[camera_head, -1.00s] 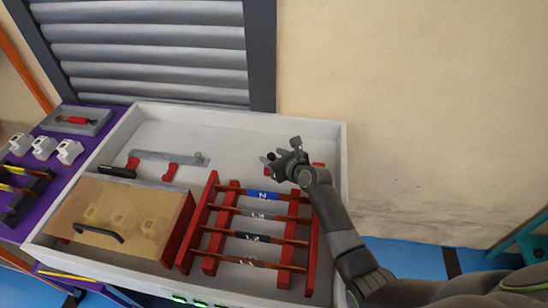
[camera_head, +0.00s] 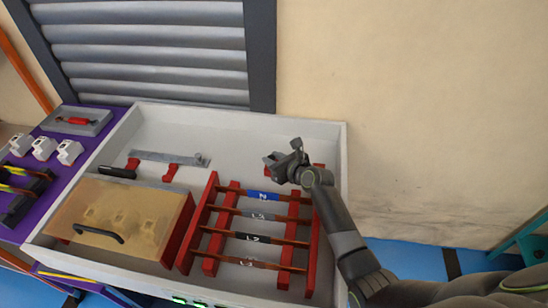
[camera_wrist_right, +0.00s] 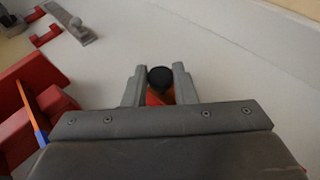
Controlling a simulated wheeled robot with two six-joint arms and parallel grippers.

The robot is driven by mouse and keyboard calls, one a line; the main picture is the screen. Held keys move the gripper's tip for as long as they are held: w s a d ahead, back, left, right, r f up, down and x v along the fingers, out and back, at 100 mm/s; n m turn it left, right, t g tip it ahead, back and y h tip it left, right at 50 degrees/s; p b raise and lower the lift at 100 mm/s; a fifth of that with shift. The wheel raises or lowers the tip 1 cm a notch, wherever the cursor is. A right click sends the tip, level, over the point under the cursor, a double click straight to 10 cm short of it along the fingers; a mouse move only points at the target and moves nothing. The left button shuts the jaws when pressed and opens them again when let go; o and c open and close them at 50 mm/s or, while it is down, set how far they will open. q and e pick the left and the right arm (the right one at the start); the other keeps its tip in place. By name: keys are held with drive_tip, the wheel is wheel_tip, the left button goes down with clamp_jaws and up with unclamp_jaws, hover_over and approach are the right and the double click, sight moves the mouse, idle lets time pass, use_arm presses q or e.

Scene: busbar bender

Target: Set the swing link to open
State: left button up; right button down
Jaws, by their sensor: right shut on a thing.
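My right gripper (camera_head: 276,163) is at the back right of the white tray. It is shut on a black-topped knob (camera_wrist_right: 160,76) with an orange-red body below, which shows between the two fingers (camera_wrist_right: 158,88) in the right wrist view. What the knob is fixed to is hidden by the gripper. A flat grey bar (camera_head: 168,156) lies near the tray's back wall, with a small round fitting at its right end. Red clips (camera_head: 170,173) and a black handle (camera_head: 117,171) are near it. I cannot tell which part is the swing link. My left gripper is out of view.
A red rack (camera_head: 211,225) with several labelled bars stands in front of my right gripper. A tan covered box (camera_head: 120,215) with a black handle is at the front left. The tray's right wall (camera_head: 343,150) is close to my arm. A purple bench (camera_head: 55,190) adjoins on the left.

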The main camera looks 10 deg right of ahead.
drive_tip(key=shift+s+a+n+g+y, duration=0.15)
drive_tip(key=shift+s+n+g+y, duration=0.25)
drive_tip(key=shift+s+n+y, duration=0.35)
drive_tip(key=shift+s+a+n+g+y, duration=0.1)
drive_tip(key=shift+s+n+g+y, duration=0.4)
drive_tip(key=shift+s, duration=0.35)
drive_tip(key=c, duration=1.2)
unclamp_jaws()
drive_tip(key=v, duration=0.8)
drive_tip(key=p+v, duration=0.1)
drive_tip(key=v, duration=0.8)
drive_tip(key=shift+s+d+f, duration=0.15)
drive_tip(key=shift+s, duration=0.1)
